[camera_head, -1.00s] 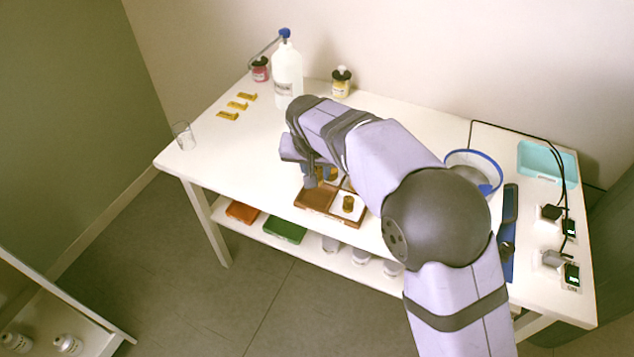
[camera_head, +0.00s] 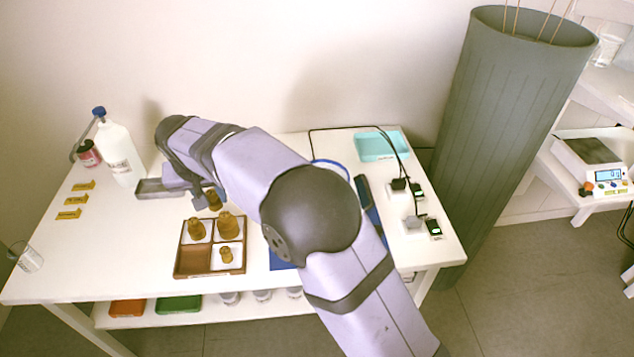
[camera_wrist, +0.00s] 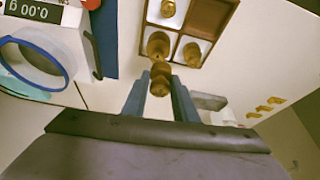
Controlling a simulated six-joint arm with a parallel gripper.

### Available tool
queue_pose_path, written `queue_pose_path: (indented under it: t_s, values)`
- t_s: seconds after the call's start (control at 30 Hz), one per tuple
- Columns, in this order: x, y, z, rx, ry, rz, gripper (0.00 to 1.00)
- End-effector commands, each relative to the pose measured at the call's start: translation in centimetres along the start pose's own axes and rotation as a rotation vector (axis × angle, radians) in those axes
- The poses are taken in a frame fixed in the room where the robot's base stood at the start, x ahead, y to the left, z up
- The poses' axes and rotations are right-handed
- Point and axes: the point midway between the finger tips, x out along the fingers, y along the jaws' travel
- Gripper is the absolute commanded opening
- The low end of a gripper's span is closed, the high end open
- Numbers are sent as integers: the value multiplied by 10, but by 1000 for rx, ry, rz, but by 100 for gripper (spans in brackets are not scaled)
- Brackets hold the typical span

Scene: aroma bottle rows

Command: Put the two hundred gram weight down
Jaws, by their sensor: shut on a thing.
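My gripper (camera_head: 207,201) is behind the wooden tray, above the white table. It is shut on a brass weight (camera_head: 215,200), which also shows between the two fingers in the wrist view (camera_wrist: 160,78). No mark on this weight can be read. The wooden tray (camera_head: 176,262) has four compartments. Brass weights stand in the back left (camera_head: 196,230), back right (camera_head: 228,227) and front right (camera_head: 226,255) ones, on white pads. The front left compartment is empty. The held weight is outside the tray; whether it touches the table cannot be told.
A grey block-like holder (camera_head: 155,189) lies just left of my gripper. A balance display (camera_wrist: 35,10) reads 0.00 g, near a blue-rimmed vessel (camera_wrist: 30,55). A wash bottle (camera_head: 118,155) and yellow labels (camera_head: 76,200) are at left. The table left of the tray is clear.

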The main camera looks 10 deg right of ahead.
Motion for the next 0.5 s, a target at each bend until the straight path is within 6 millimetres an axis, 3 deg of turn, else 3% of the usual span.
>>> queue_pose_path:
  t_s: [0.03,0.2,0.4,0.5]
  values:
    - [-10,24,-17,43,1,17,8]
    - [-20,101,-50,173,1,71,8]
    - [-30,188,-65,318,-1,133,8]
    - [-33,220,-67,374,-1,155,8]
